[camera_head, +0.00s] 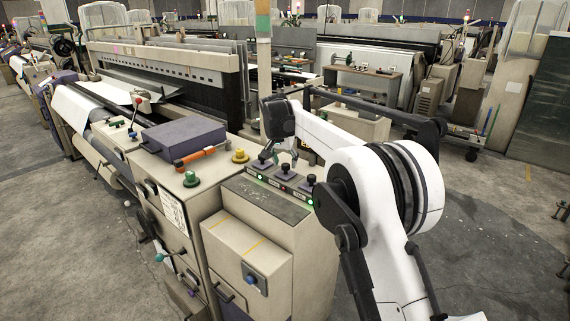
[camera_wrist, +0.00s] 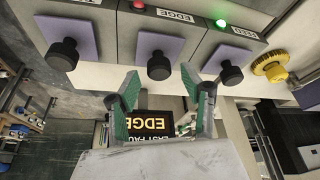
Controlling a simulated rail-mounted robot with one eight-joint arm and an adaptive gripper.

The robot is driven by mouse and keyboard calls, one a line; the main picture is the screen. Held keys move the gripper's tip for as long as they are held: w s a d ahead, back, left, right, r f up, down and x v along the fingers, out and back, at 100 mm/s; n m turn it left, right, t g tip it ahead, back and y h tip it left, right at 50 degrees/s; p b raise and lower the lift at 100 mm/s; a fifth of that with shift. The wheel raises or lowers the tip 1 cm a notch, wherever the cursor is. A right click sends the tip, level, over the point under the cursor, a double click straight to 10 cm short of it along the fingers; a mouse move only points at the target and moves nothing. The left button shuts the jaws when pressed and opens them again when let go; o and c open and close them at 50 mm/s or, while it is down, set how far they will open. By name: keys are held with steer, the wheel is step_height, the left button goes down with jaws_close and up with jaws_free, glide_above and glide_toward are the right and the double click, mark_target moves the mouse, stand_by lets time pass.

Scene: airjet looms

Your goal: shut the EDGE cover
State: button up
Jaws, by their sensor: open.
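The EDGE cover (camera_wrist: 150,43) is the middle of three purple plates with black knobs in the wrist view, beside the EDGE label with a red light. Its knob (camera_wrist: 159,66) stands just beyond my gripper fingers. My gripper (camera_wrist: 160,92) is open, its green-padded fingers on either side of empty space below that knob. I cannot tell from here how far the cover is open. In the head view my gripper (camera_head: 285,155) hangs over the control console (camera_head: 258,200), close to the knobs; it partly hides the middle cover.
The FEED cover's knob (camera_wrist: 230,73), with a green light by its label, and another knob (camera_wrist: 62,54) flank the EDGE one. A yellow emergency button (camera_wrist: 271,67) is at the right. A dark sign (camera_wrist: 156,122) reading EDGE shows between the fingers. A purple box (camera_head: 183,140) lies on the loom.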

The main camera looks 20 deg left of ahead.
steer(key=v, duration=1)
steer(key=shift+s+r, duration=0.2)
steer(key=shift+r, duration=0.1)
steer(key=s+d+r, duration=0.4)
steer(key=s+d, duration=0.1)
steer(key=d, duration=0.5)
steer(key=s+d+r+t, duration=0.1)
steer(key=s+d+r, duration=0.3)
steer(key=d, duration=0.6)
steer(key=s+d+r, duration=0.3)
steer(key=s+d, duration=0.3)
steer(key=d, duration=0.5)
steer(key=s+d+f, duration=0.4)
steer(key=s+d, duration=0.7)
steer(key=s, duration=0.3)
steer(key=s+d+f+t, duration=0.1)
steer(key=s+d+f, duration=0.2)
steer(key=s+f, duration=0.2)
steer(key=s+d+f, duration=0.4)
steer(key=s+f, duration=0.2)
steer(key=s, duration=0.4)
steer(key=shift+d+t, duration=0.15)
steer(key=shift+t, duration=0.25)
